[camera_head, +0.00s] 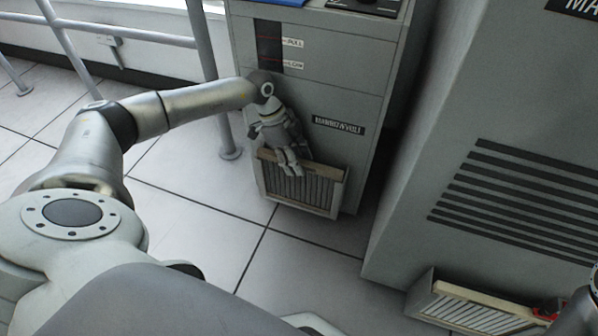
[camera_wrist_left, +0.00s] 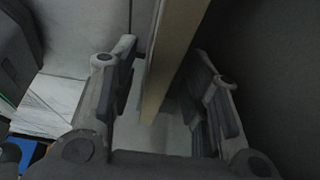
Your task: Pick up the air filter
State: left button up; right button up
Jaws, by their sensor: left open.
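The air filter (camera_head: 312,192) is a pleated panel in a pale tan frame, set low on the front of the grey cabinet and tilted out at its top. My left gripper (camera_head: 290,165) is over its top edge, pointing down. In the left wrist view, a tan frame edge (camera_wrist_left: 172,60) runs between the two spread fingers of my left gripper (camera_wrist_left: 165,62). Dark gaps show on both sides of the edge, so the fingers look apart from it. The fingers hide part of the filter's top. My right gripper's fingers are not visible.
A second pleated filter (camera_head: 465,308) sits low on the large grey machine (camera_head: 420,240) at right, with a small red thing (camera_head: 547,309) beside it. A metal railing (camera_head: 203,45) stands left of the cabinet (camera_head: 340,80). The tiled floor (camera_head: 195,195) in front is clear.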

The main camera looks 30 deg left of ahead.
pick_arm(q)
jog(key=shift+x, duration=0.75)
jog(key=shift+f, duration=0.15)
jog(key=shift+f, duration=0.1)
dwell(0.3)
grip_shut()
